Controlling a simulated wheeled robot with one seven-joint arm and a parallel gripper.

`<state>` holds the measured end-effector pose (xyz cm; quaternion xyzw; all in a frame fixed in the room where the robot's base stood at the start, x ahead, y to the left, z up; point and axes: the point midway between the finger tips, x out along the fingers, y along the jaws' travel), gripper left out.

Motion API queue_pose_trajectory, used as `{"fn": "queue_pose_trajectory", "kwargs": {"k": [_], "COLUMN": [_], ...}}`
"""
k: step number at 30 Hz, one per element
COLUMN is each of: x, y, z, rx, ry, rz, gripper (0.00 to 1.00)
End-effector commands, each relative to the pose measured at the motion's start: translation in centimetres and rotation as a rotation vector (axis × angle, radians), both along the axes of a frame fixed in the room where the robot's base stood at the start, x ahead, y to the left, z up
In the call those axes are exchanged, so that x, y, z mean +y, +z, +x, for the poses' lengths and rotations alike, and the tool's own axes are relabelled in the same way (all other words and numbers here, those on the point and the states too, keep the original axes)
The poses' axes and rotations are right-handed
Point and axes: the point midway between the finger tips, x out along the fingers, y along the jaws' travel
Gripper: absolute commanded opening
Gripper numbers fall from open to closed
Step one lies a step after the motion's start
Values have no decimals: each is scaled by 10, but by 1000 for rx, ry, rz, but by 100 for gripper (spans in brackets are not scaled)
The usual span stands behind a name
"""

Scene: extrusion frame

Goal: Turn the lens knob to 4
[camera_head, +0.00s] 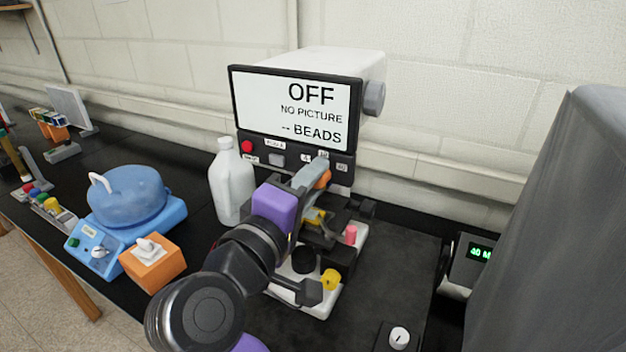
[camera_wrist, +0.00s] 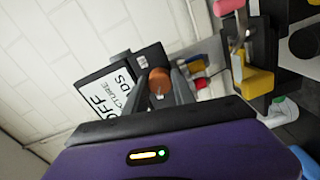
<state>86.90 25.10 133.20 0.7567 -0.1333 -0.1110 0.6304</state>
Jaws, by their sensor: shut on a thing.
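My gripper (camera_head: 316,174) is at the panel below the screen of the microscope's display box (camera_head: 296,106). In the wrist view, my gripper (camera_wrist: 161,76) has its two fingers on either side of an orange-brown round knob (camera_wrist: 159,84) and is shut on it. The orange knob (camera_head: 323,179) also shows partly behind the fingers in the head view. Small white labels (camera_head: 341,167) sit around it on the panel; the pointer and most markings are hidden or too small to read. The screen reads OFF, NO PICTURE, -- BEADS.
The microscope base (camera_head: 322,302) with a yellow knob (camera_head: 331,279) and pink knob (camera_head: 351,235) stands below my arm. A white bottle (camera_head: 232,184) is close on the left. A blue-lidded device (camera_head: 127,198) and orange switch box (camera_head: 152,264) lie further left. A grey cover (camera_head: 560,220) stands right.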

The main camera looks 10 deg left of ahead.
Motion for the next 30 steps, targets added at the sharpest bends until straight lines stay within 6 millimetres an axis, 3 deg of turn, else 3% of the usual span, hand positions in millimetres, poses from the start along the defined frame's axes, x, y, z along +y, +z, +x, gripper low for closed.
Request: {"fn": "queue_pose_trajectory", "kwargs": {"k": [8, 9, 12, 23, 30], "x": [1, 1, 1, 2, 14], "y": [1, 1, 0, -1, -3], "z": [0, 0, 0, -3, -34], "rx": [-1, -1, -1, 0, -1], "ry": [4, 4, 3, 2, 5], "rz": [-2, -2, -1, 0, 1], "gripper": [0, 33, 52, 52, 52]}}
